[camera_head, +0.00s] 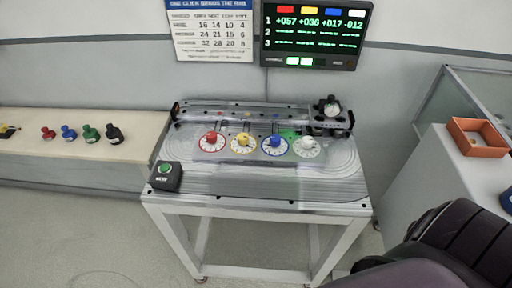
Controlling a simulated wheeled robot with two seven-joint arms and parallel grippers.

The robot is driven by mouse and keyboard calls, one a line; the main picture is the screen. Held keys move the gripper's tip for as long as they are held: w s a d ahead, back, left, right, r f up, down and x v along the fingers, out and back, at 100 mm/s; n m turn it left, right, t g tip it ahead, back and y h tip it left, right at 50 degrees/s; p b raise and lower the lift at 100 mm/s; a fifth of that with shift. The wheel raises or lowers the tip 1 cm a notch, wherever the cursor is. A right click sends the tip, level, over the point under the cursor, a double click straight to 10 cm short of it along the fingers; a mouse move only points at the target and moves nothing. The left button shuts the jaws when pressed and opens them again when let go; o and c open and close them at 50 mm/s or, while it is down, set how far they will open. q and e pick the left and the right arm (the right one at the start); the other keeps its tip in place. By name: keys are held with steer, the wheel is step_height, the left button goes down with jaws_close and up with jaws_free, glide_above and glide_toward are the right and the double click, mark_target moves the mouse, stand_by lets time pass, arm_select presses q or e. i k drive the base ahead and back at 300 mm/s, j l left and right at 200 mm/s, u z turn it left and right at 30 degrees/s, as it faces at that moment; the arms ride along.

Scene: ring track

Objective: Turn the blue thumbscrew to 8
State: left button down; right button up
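The blue thumbscrew (275,142) stands on a blue-rimmed white dial on the metal table, in a row with the red thumbscrew (211,138), the yellow thumbscrew (243,139) and the white thumbscrew (307,144). The dial's marks and the pointer position are too small to read. A wall display (316,34) has red, yellow, blue and white columns; its first row reads +057, +036, +017 and -012. Neither of my grippers shows; a dark part of my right arm fills the lower right corner.
A black box with a green button (165,170) sits at the table's left front. An orange tray (478,139) is on the right cabinet. The table's front is clear.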

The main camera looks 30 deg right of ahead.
mark_target(275, 139)
steer(key=l+z, duration=0.2)
steer(key=z, duration=0.2)
steer(key=l+z, duration=0.35)
steer(key=k+j, duration=0.05)
steer(key=j, duration=0.05)
